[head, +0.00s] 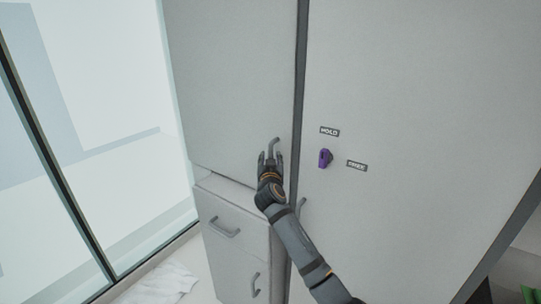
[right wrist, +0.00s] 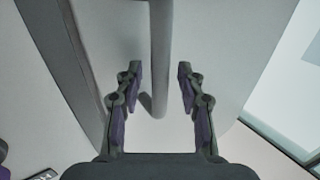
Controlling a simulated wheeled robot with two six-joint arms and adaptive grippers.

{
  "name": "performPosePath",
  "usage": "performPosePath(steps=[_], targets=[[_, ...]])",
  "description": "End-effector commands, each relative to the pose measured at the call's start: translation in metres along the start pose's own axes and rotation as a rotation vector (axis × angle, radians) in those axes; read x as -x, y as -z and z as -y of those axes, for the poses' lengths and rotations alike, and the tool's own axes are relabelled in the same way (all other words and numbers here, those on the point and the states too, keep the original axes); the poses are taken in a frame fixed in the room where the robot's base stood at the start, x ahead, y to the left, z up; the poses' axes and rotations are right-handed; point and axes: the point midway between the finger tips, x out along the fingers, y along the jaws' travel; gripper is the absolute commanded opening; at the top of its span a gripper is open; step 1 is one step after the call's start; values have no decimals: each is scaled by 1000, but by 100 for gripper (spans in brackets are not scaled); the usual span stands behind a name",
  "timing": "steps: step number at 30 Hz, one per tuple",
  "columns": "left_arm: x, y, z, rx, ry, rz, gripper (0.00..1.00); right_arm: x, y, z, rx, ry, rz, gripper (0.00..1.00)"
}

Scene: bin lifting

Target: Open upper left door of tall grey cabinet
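The upper left door (head: 232,75) of the tall grey cabinet is closed in the head view, its right edge along a dark vertical gap. Its grey bar handle (head: 274,147) sits near the door's lower right corner. My right gripper (head: 269,155) is at this handle, with the fingers apart. In the right wrist view the handle (right wrist: 160,60) comes down between the two open fingers of my right gripper (right wrist: 160,88), and no finger clearly touches it. My left gripper is not in view.
A wide grey door (head: 420,110) with a purple knob (head: 325,158) and two small labels stands right of the gap. Below are drawers with handles (head: 225,228). A glass partition (head: 60,170) is at left, and a white crumpled cloth (head: 160,284) lies on the floor.

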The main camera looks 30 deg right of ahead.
Motion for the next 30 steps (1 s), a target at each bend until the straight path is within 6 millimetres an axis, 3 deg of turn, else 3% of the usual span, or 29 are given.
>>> performPosePath(steps=[8, 17, 30], targets=[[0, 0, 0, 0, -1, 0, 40, -2, -1, 0, 1, 1, 0, 39], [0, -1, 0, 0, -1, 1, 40, -2, -1, 0, 1, 1, 0, 0], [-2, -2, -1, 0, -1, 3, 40, -2, -2, 0, 1, -4, 1, 0]])
